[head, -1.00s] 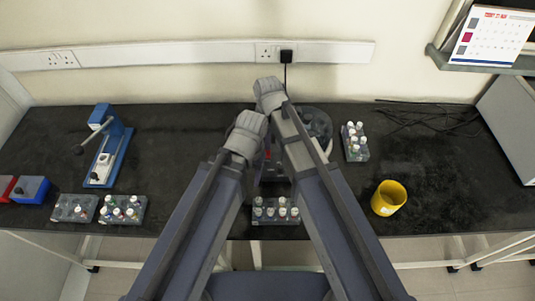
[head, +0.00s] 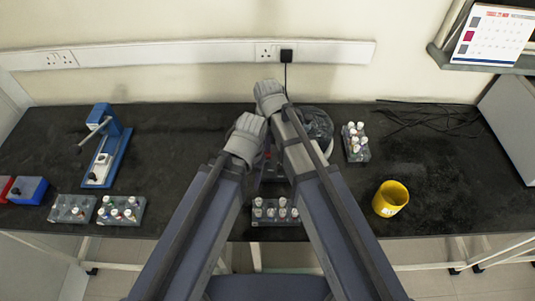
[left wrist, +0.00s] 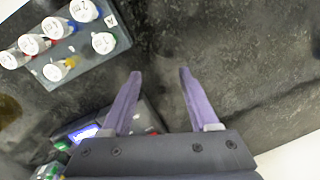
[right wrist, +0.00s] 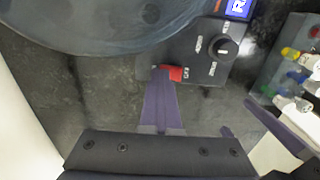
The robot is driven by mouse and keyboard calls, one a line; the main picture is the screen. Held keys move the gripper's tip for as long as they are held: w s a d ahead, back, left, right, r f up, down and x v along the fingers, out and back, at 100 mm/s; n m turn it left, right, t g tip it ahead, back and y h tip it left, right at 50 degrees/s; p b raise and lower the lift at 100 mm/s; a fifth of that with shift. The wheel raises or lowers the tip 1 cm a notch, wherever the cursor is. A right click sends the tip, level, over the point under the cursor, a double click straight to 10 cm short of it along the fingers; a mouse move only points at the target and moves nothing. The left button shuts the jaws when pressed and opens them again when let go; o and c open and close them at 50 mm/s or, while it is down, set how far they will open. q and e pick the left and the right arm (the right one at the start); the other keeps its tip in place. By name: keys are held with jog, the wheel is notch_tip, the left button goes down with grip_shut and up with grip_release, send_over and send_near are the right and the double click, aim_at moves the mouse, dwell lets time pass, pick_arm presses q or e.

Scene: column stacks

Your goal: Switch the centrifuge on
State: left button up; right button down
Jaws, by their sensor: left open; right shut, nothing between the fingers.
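The centrifuge (head: 317,122) stands at the middle back of the bench, largely hidden by my arms in the head view. In the right wrist view its round body (right wrist: 80,20) fills the upper left. Its panel has a black knob (right wrist: 222,47), a blue lit screen (right wrist: 238,8) and a red switch (right wrist: 173,73). My right gripper (right wrist: 161,70) is shut and empty, its tip at the left end of the red switch; I cannot tell if it presses it. My left gripper (left wrist: 160,71) is open and empty over bare bench, beside the panel screen (left wrist: 84,133).
A tube rack (head: 275,212) stands in front of the centrifuge, another (head: 355,143) to its right. A yellow cup (head: 390,198) stands further right. A blue press (head: 107,150), two racks (head: 121,211) and coloured boxes (head: 28,190) are at left. Cables lie back right.

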jog(key=shift+r+p, duration=2.55)
jog(key=shift+f, duration=0.1)
